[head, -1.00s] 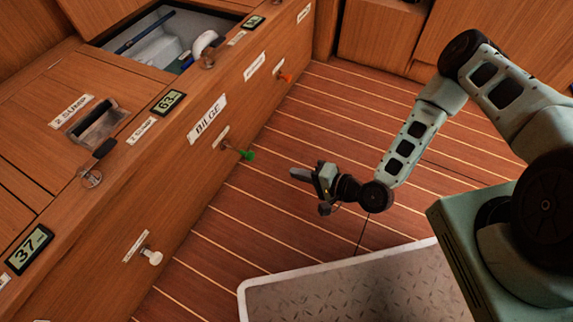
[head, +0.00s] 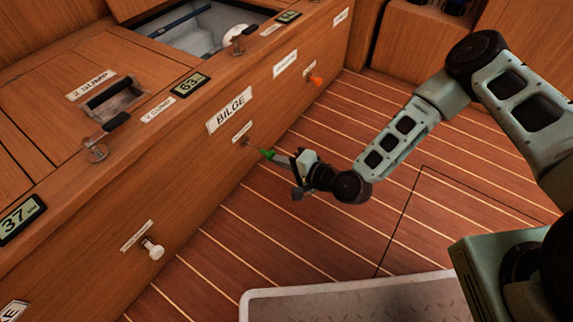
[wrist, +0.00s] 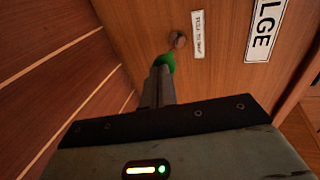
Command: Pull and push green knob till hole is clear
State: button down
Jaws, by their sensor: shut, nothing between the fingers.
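The green knob (head: 266,154) sticks out on a thin rod from the wooden front panel (head: 190,185), below the BILGE label (head: 229,110). It also shows in the wrist view (wrist: 164,62), in front of a round fitting on the panel. My gripper (head: 277,158) is at the knob's outer end, pointing at the panel. In the wrist view its fingers (wrist: 158,84) are closed together with their tips at the knob, nothing gripped between them. I cannot tell whether they touch it. An open hatch (head: 205,35) in the top holds something pale grey; its bottom is not clear.
An orange knob (head: 315,80) and a white knob (head: 153,250) stick out of the same panel on either side. A lidded hatch (head: 115,97) and small displays sit on top. A white-rimmed mat (head: 350,291) lies on the striped floor, which is otherwise open beside the panel.

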aim_at(268, 153)
jog(key=w+a, duration=0.2)
jog(key=w+a+p, duration=0.1)
jog(key=w+a, duration=0.1)
jog(key=shift+a, duration=0.4)
jog(key=shift+r, duration=0.1)
jog(key=shift+s, duration=0.15)
